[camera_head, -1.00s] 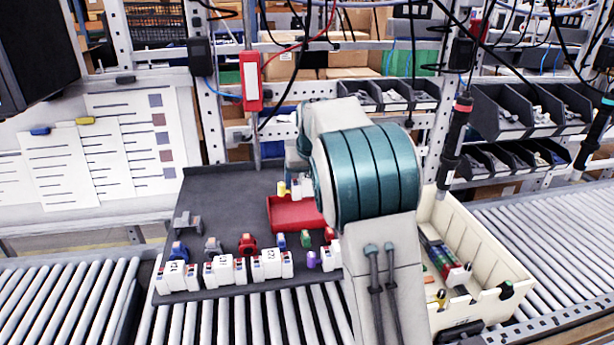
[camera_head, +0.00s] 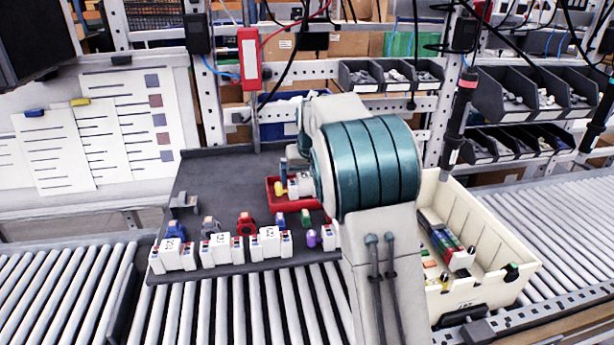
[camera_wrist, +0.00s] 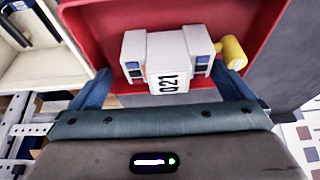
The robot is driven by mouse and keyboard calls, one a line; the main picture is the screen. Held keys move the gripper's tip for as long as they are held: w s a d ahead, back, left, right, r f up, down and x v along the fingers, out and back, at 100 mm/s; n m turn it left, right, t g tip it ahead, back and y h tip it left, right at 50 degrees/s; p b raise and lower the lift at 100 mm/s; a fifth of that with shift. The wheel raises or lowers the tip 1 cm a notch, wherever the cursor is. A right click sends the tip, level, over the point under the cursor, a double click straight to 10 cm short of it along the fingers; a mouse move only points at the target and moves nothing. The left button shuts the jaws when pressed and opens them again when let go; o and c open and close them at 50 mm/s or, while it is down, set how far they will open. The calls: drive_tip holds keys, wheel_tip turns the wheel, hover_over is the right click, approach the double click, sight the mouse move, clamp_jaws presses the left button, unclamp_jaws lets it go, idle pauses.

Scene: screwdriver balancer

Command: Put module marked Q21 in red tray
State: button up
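In the head view, the module (camera_head: 301,184) and red tray (camera_head: 283,207) are partly hidden behind my arm.
Several white modules (camera_head: 222,249) stand along the front edge of the dark board (camera_head: 235,185). Small coloured parts (camera_head: 245,224) stand behind them. A cream bin (camera_head: 490,240) with modules stands right of my arm. The board's back left is clear.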

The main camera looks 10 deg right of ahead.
drive_tip(key=b+v, duration=0.1)
drive_tip(key=v, duration=1.2)
drive_tip(key=shift+r, duration=0.4)
